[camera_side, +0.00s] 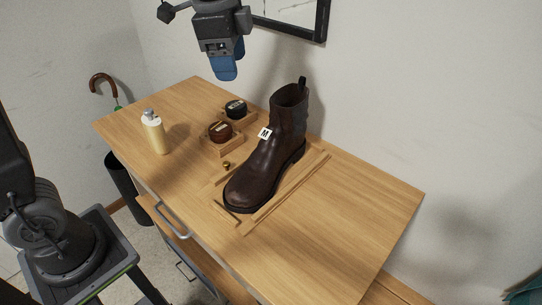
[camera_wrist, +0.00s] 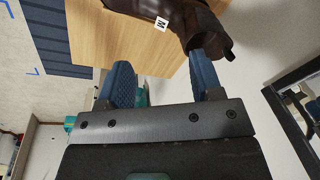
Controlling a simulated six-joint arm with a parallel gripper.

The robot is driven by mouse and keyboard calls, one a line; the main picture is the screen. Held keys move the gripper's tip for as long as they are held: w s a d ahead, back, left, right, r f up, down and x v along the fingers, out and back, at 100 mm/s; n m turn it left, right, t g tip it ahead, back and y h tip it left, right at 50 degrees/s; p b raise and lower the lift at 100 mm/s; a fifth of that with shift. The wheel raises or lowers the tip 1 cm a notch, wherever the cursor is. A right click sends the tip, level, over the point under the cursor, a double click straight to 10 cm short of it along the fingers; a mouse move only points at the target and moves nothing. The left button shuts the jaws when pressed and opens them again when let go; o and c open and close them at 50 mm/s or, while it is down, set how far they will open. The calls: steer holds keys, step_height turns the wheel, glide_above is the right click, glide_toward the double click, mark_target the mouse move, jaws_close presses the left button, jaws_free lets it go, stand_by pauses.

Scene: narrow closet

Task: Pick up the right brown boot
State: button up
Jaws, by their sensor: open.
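One dark brown boot (camera_side: 266,160) stands upright on the wooden cabinet top, its toe toward the front left and its shaft at the back. A white tag marked M is on it. In the wrist view the boot (camera_wrist: 190,22) is at the top, partly cut off by the frame edge. My gripper (camera_side: 224,72) is above the cabinet, up and to the left of the boot, apart from it. In the wrist view my gripper (camera_wrist: 162,75) has its two blue fingers spread with nothing between them.
Low wooden strips (camera_side: 290,190) frame the boot. Two round tins, one brown (camera_side: 219,131) and one black (camera_side: 236,108), sit in wooden holders. A cream bottle (camera_side: 155,133) stands at the left. The cabinet top's right side (camera_side: 365,205) is clear. A wall frame (camera_side: 292,18) hangs behind.

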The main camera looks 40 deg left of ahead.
mark_target(276, 111)
steer(key=w+d+f+m+g, duration=0.2)
steer(key=w+d+f+m, duration=0.1)
steer(key=w+m, duration=0.4)
steer(key=shift+n, duration=0.7)
steer(key=f, duration=0.4)
steer(key=w+f, duration=0.1)
steer(key=f, duration=0.8)
steer(key=shift+w+d+f, duration=0.1)
steer(key=shift+w+f, duration=0.05)
steer(key=shift+w, duration=0.15)
jaws_close()
